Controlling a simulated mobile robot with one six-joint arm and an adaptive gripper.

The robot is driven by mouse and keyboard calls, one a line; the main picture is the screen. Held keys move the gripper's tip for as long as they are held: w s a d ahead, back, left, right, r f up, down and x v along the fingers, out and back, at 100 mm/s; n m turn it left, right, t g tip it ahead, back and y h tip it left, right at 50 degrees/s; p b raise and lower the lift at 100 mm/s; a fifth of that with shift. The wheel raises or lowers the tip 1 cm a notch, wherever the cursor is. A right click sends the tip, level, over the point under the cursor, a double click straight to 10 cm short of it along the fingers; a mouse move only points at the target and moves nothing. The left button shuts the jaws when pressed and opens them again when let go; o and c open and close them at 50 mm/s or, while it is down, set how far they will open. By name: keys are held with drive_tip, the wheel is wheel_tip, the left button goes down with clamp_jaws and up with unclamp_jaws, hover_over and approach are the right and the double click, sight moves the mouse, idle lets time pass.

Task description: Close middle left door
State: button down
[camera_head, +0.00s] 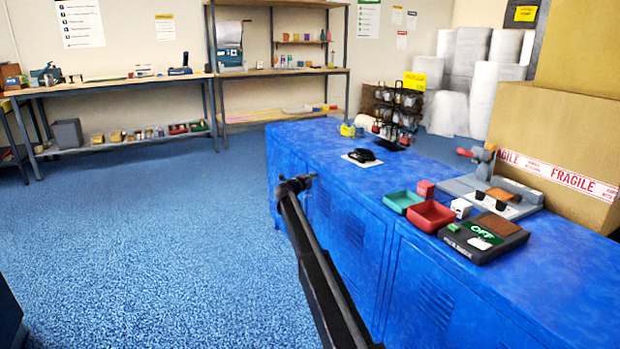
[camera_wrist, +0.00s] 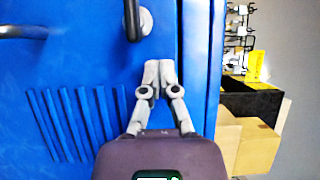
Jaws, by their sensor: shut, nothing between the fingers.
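A long blue cabinet (camera_head: 480,285) runs along the right of the head view, with slotted door fronts facing the aisle. Its slotted fronts look flush there, though my dark arm crosses in front of part of them. In the wrist view, a blue slotted door (camera_wrist: 60,75) fills the left and middle. A dark handle (camera_wrist: 133,20) is at the top, and another dark bar handle (camera_wrist: 22,32) is at the upper left. My gripper (camera_wrist: 158,66) is shut and empty, its fingertips over the door just below the top handle. Contact with the door cannot be told.
Red tray (camera_head: 431,215), green tray (camera_head: 402,201) and a scale (camera_head: 484,237) stand on the cabinet top. A large carton (camera_head: 550,140) is at the right. Blue floor (camera_head: 140,230) left of the cabinet is clear. Cardboard boxes (camera_wrist: 250,145) show at right in the wrist view.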

drive_tip(key=shift+w+d+r, duration=0.15)
drive_tip(key=shift+w+d, duration=0.3)
drive_tip(key=shift+d, duration=0.3)
drive_tip(key=s+a, duration=0.3)
drive_tip(key=a, duration=0.4)
drive_tip(key=s+a, duration=0.3)
drive_tip(key=a, duration=0.4)
drive_tip(key=shift+s, duration=0.4)
drive_tip(key=shift+a, duration=0.1)
